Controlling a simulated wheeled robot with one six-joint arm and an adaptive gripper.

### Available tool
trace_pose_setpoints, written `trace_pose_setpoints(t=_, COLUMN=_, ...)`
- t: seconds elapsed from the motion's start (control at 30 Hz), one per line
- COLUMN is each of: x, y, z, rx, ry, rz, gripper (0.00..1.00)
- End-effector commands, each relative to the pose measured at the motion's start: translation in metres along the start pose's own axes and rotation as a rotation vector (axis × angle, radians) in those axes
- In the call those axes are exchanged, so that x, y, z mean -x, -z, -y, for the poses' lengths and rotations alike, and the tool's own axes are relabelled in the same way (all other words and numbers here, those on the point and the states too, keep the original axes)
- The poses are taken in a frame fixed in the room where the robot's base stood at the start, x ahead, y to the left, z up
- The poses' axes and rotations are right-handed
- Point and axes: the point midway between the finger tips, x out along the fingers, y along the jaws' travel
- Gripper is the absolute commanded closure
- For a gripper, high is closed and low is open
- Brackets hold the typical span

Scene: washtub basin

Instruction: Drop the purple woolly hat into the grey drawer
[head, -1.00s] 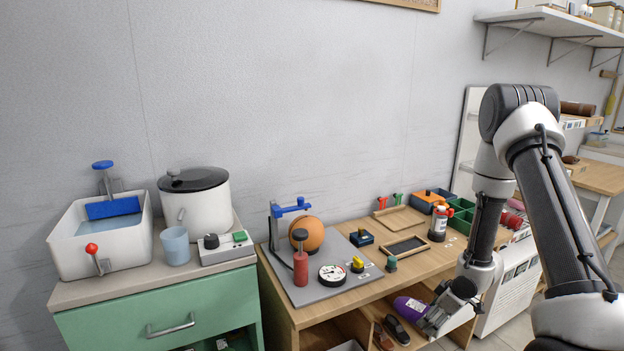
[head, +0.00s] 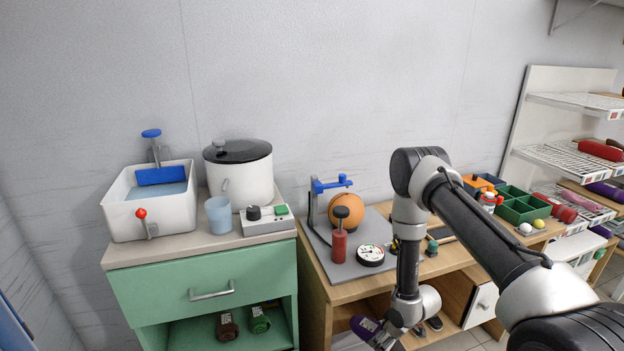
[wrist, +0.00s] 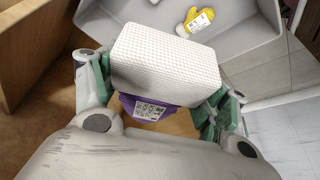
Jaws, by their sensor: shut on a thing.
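My gripper (head: 384,336) is shut on the purple woolly hat (head: 364,326), low in front of the wooden bench. In the wrist view the fingers of my gripper (wrist: 160,88) stand on both sides of a white textured block-like part. The purple hat (wrist: 128,104) with a printed label shows just below that part. The white part seems to belong to the held item; I cannot tell for sure. A grey open drawer (wrist: 250,52) lies below and beyond the hat in the wrist view. A yellow mitten (wrist: 195,22) with a label lies in it.
The wooden bench (head: 318,288) carries an orange ball (head: 343,208), a gauge (head: 370,255) and trays. A green cabinet (head: 150,292) stands left, with a white basin (head: 120,215) and pot (head: 255,180) on top. Wire shelves (head: 580,160) stand at right.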

Motion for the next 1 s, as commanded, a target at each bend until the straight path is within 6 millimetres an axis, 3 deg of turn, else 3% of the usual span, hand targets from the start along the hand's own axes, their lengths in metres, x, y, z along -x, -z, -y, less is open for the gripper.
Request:
trace_pose_setpoints(t=0.3, x=-0.031, y=-0.013, z=0.0, rx=0.0, ry=0.0, rz=0.0, gripper=0.5)
trace_pose_setpoints(t=0.67, x=-0.035, y=-0.014, z=-0.001, rx=0.0, ry=0.0, rz=-0.001, gripper=0.5)
trace_pose_setpoints(t=0.7, x=-0.035, y=-0.014, z=-0.001, rx=0.0, ry=0.0, rz=-0.001, gripper=0.2)
trace_pose_setpoints(t=0.8, x=-0.035, y=-0.014, z=-0.001, rx=0.0, ry=0.0, rz=-0.001, gripper=0.02)
trace_pose_setpoints(t=1.0, x=-0.035, y=-0.014, z=0.0, rx=0.0, ry=0.0, rz=-0.001, gripper=0.01)
